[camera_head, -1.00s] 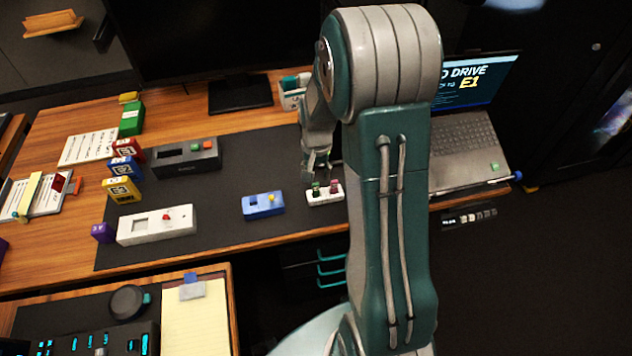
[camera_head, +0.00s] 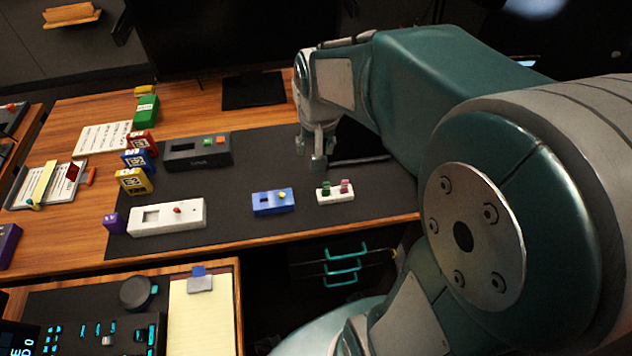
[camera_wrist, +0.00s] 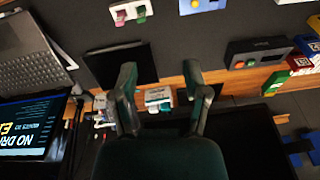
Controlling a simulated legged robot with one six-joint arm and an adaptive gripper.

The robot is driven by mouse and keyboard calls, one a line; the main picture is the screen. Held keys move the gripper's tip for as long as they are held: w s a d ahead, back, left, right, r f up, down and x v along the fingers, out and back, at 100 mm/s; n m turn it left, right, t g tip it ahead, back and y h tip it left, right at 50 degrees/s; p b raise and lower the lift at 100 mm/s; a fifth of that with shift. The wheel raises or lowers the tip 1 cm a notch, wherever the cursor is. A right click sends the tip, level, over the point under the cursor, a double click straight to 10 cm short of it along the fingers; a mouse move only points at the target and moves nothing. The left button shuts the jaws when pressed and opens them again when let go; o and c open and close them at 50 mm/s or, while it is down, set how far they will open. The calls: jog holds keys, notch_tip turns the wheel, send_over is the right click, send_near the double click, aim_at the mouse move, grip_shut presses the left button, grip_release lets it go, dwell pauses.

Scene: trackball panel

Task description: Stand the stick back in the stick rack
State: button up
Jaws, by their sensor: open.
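A small white block with a green and a pink upright piece (camera_head: 335,192) stands on the dark mat, and looks like the stick rack. It also shows at the top of the wrist view (camera_wrist: 131,11). I cannot make out a separate loose stick. My gripper (camera_head: 317,161) hangs behind the white block in the head view, apart from it. In the wrist view my gripper (camera_wrist: 160,68) has its two fingers spread with nothing between them. A dark flat square (camera_wrist: 123,65) shows near the left finger. My arm hides the right side of the desk in the head view.
A blue box with a yellow knob (camera_head: 272,202), a white panel with a red knob (camera_head: 168,217) and a dark button box (camera_head: 198,153) sit on the mat. A laptop (camera_wrist: 35,75) and a white container (camera_wrist: 158,97) show in the wrist view. Mat between boxes is clear.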

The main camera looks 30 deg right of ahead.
jog(key=s+a+r+n+t, duration=0.1)
jog(key=s+a+r+n, duration=0.1)
jog(key=s, duration=0.4)
jog(key=s+a+r+n+t, duration=0.2)
jog(key=s+a+r, duration=0.2)
jog(key=s, duration=0.3)
jog(key=shift+a+r+n, duration=0.25)
jog(key=shift+r+n, duration=0.05)
jog(key=shift+r, duration=0.05)
dwell(0.6)
